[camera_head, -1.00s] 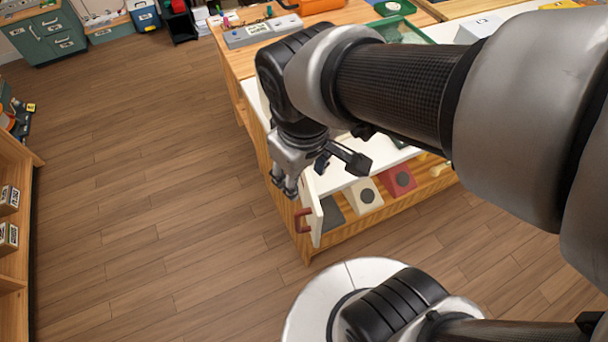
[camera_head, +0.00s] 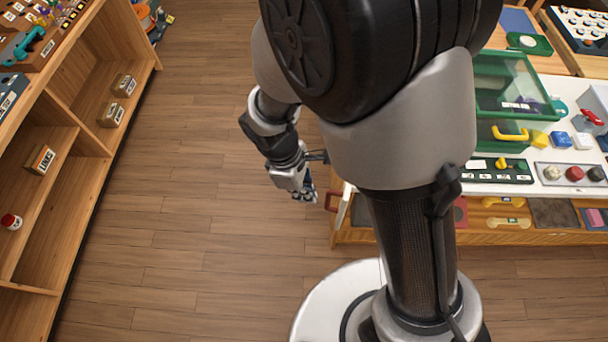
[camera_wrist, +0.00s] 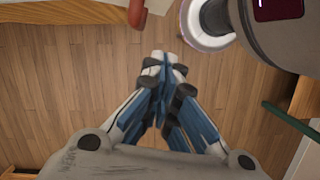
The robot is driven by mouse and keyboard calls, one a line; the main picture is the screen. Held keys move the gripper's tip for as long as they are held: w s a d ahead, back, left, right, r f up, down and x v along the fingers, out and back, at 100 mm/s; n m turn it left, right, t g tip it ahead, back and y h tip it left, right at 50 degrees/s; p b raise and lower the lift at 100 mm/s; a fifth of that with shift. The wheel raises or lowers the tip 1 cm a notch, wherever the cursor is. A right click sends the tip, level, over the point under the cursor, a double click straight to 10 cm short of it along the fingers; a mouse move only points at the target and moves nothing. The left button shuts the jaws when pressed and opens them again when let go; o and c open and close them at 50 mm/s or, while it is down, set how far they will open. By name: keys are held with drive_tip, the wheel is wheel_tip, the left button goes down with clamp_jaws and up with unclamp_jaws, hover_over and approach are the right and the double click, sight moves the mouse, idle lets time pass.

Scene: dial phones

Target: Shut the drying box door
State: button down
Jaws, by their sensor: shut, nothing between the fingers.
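In the wrist view, the fingers of my gripper (camera_wrist: 165,62) are together and empty.
The white counter (camera_head: 552,189) at right holds a green clear-sided case (camera_head: 510,85) and phone parts. Its lower shelf holds yellow handsets (camera_head: 505,202). A wooden shelf unit (camera_head: 85,100) stands at left. Open wooden floor (camera_head: 200,215) lies between.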

drive_tip(key=b, duration=0.1)
approach(326, 206)
wheel_tip(326, 206, down, 3)
drive_tip(key=s+a, duration=0.2)
drive_tip(key=s, duration=0.1)
drive_tip(key=shift+s+d+r+b, duration=0.15)
drive_tip(key=shift+s+d+b, duration=0.05)
drive_tip(key=shift+d, duration=0.75)
drive_tip(key=shift+s+d+r+b, duration=0.1)
drive_tip(key=shift+s+d+b, duration=0.05)
drive_tip(key=shift+d, duration=0.75)
drive_tip(key=shift+d, duration=0.1)
